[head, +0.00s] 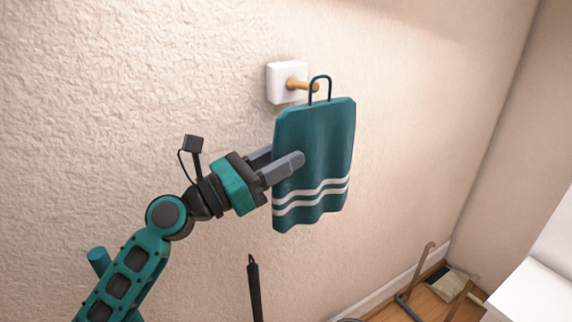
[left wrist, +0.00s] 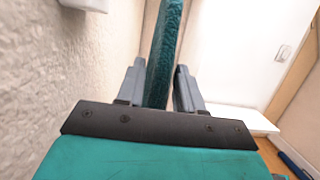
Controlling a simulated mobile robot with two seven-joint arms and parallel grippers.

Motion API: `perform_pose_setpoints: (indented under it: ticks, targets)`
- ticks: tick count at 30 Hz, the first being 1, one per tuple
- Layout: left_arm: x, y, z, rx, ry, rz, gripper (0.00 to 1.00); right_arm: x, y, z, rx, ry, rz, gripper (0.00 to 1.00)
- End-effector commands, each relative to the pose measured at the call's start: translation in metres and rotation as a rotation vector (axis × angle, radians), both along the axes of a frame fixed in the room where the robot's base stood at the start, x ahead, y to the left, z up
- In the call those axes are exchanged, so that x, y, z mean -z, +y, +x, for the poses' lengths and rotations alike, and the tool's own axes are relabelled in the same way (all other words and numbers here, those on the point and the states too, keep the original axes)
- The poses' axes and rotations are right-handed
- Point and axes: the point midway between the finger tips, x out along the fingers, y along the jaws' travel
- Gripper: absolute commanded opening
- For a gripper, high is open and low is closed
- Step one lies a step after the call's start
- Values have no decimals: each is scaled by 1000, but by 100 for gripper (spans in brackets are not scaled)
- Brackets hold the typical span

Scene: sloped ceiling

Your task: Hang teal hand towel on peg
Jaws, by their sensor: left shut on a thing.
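The teal hand towel (head: 318,135) with two white stripes hangs upright in the head view, a dark wire loop (head: 320,80) at its top. My left gripper (head: 292,160) is shut on the towel near its left edge, a finger on each side. The towel shows edge-on between the fingers in the left wrist view (left wrist: 165,55). The wooden peg (head: 302,84) sticks out from a white block (head: 287,82) on the wall. The loop is right beside the peg's tip in the picture; I cannot tell whether it is around the peg. My right gripper is not in view.
The textured wall (head: 120,70) runs close behind the towel. A dustpan-like object (head: 450,284) and metal frame legs stand on the wooden floor at lower right, beside a white surface (head: 535,290). A dark rod (head: 255,285) rises below the gripper.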

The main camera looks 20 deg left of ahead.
Motion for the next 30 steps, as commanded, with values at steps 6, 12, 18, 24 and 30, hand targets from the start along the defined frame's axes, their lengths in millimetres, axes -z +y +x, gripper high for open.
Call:
perform_pose_setpoints:
  ticks: [6, 12, 18, 24, 30]
  targets:
    - [2, 11, 8, -2, -4, 0, 0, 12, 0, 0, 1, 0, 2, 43]
    - [3, 21, 15, -1, -4, 0, 0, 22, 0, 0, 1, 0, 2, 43]
    - [4, 30, 23, -3, -3, -1, 0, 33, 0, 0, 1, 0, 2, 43]
    - [8, 37, 28, -1, -1, -1, 0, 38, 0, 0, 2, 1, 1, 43]
    - [11, 40, 31, -1, -2, -3, 0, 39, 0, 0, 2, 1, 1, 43]
